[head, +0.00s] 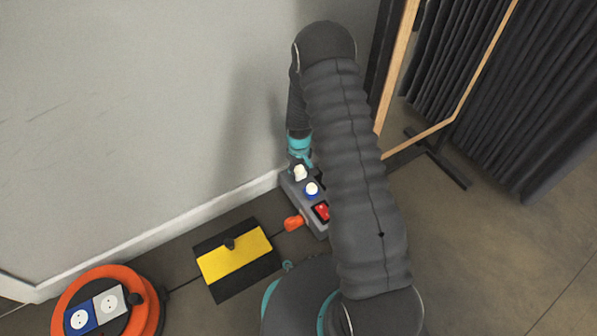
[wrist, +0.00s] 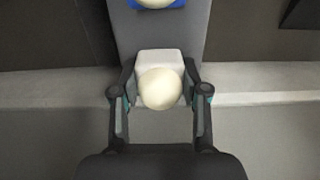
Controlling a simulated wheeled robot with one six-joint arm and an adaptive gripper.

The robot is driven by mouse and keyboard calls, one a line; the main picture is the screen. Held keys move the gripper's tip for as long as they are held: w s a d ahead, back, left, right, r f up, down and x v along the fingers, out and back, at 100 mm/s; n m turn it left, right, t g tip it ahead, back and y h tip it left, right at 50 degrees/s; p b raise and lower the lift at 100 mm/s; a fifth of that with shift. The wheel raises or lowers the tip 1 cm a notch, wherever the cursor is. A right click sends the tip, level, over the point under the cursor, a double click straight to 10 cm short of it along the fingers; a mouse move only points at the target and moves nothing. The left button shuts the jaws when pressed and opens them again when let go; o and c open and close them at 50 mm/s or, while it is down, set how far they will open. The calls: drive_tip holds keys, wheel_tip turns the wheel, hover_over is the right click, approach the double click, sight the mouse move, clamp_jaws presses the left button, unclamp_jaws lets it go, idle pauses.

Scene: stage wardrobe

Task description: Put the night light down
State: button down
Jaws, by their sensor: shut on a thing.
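The night light, a cream dome on a white square base, is between the fingers of my gripper (wrist: 160,78) in the wrist view (wrist: 160,90). My gripper is shut on its base from both sides. In the head view, the night light (head: 300,173) is at the wall end of a grey power strip (head: 291,190), just below my gripper (head: 300,160). Whether it is plugged into the strip or just above it, I cannot tell. A second, similar light with a blue base (head: 312,189) is beside it on the strip. My arm hides part of the strip.
An orange plug (head: 293,223) lies beside the strip. A yellow-and-black cable cover (head: 235,262) and an orange cable reel (head: 149,300) are on the floor to the left. The wall (head: 150,110) is close behind. A wooden frame (head: 395,70) and dark curtains (head: 545,100) stand right.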

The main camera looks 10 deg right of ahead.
drive_tip(key=shift+f+b, duration=0.3)
drive_tip(key=shift+f, duration=0.1)
drive_tip(key=shift+f, duration=0.2)
drive_tip(key=c, duration=0.6)
unclamp_jaws()
drive_tip(key=shift+r, duration=0.15)
